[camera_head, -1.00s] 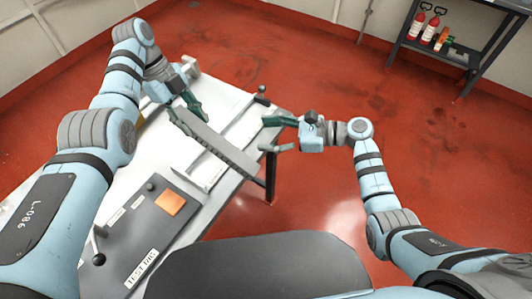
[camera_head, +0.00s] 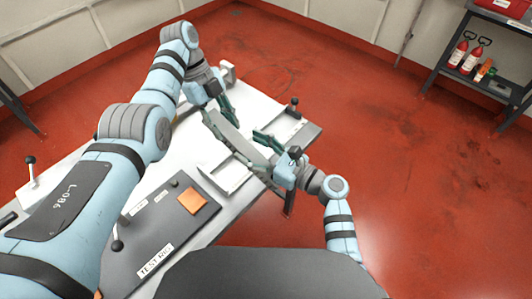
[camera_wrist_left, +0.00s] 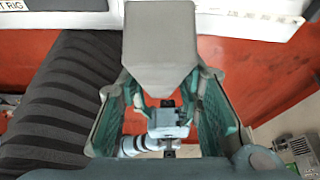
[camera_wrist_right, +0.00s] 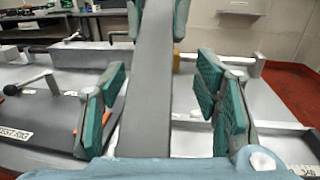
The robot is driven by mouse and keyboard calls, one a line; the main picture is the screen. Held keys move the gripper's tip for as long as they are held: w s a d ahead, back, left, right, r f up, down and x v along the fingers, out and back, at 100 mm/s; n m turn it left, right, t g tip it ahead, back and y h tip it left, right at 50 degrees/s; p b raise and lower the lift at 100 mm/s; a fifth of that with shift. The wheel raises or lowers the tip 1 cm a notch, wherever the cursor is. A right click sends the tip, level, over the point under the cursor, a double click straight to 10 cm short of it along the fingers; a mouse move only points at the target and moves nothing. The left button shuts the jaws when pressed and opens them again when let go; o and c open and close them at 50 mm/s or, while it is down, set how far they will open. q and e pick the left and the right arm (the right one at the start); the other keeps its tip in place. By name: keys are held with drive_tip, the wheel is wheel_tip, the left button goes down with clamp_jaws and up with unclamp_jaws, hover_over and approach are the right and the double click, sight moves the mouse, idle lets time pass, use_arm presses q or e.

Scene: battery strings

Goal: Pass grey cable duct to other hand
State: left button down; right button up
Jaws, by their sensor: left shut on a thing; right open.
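The grey cable duct (camera_head: 235,135) is a long straight bar held at a slant above the white table. My left gripper (camera_head: 218,108) is shut on its far end. In the left wrist view the duct (camera_wrist_left: 160,50) sits between the teal fingers. My right gripper (camera_head: 262,148) is open at the duct's near end. In the right wrist view the duct (camera_wrist_right: 150,85) runs between the spread fingers (camera_wrist_right: 160,105), with visible gaps on both sides. The left fingers show farther along it. Whether the right palm touches the duct end cannot be seen.
The white table (camera_head: 225,210) lies below, with a white bracket frame (camera_head: 232,180) under the duct. A dark test rig panel (camera_head: 165,225) with an orange square (camera_head: 192,203) is nearer. A lever (camera_head: 294,106) stands at the table's right corner. Red floor is clear to the right.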

use_arm(q)
drive_tip(key=shift+d, duration=0.1)
use_arm(e)
drive_tip(key=shift+c, duration=1.2)
drive_tip(key=shift+w, duration=0.1)
drive_tip(key=c, duration=1.1)
use_arm(q)
drive_tip(key=c, duration=1)
unclamp_jaws()
drive_tip(key=shift+c, duration=0.2)
use_arm(e)
clamp_jaws()
